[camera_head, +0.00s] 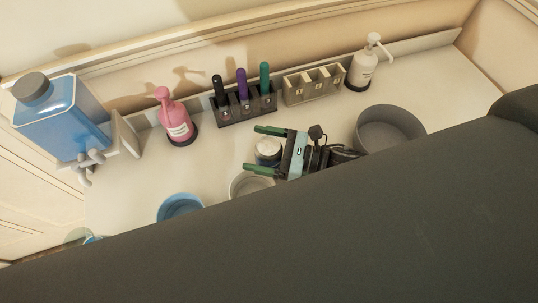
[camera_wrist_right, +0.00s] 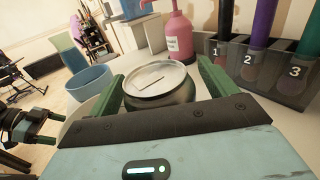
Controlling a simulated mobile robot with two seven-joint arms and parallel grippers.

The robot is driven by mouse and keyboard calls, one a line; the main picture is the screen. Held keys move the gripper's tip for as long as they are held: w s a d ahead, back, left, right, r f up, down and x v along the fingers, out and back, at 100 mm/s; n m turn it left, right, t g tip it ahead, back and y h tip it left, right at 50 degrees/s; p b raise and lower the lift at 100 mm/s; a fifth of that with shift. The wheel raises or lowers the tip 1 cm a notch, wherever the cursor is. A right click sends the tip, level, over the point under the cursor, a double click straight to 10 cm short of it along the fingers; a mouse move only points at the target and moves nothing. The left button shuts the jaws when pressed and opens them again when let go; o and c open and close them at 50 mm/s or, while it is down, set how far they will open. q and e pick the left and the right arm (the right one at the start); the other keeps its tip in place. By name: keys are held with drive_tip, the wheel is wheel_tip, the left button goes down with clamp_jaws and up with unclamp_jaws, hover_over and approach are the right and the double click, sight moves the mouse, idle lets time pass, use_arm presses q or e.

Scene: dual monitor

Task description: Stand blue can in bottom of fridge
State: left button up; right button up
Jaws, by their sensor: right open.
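A short can (camera_head: 268,147) with a pale lid and a darker body stands upright on the white counter. In the right wrist view the can (camera_wrist_right: 158,82) shows a silver lid, and its lower body is hidden by my gripper. A dark pronged part, possibly my left gripper (camera_wrist_right: 50,127), shows at the left of the right wrist view. No fridge is recognisable.
A pink pump bottle (camera_head: 177,123), a numbered marker rack (camera_head: 246,108), a compartment holder (camera_head: 314,86) and a white pump bottle (camera_head: 362,70) line the back. A blue bowl (camera_head: 180,206), a small pale bowl (camera_head: 245,185) and a large grey bowl (camera_head: 391,129) stand nearby. A blue tank (camera_head: 60,118) is at left.

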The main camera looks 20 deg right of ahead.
use_arm(q)
drive_tip(key=shift+s+f, duration=0.1)
drive_tip(key=shift+s, duration=0.05)
use_arm(e)
drive_tip(key=c, duration=1.4)
drive_tip(key=shift+r, duration=0.25)
use_arm(q)
drive_tip(key=shift+w+r+p, duration=0.45)
drive_tip(key=shift+r+p, duration=0.15)
drive_tip(key=shift+r, duration=0.15)
use_arm(e)
wheel_tip(320, 180, up, 10)
drive_tip(key=shift+f, duration=0.2)
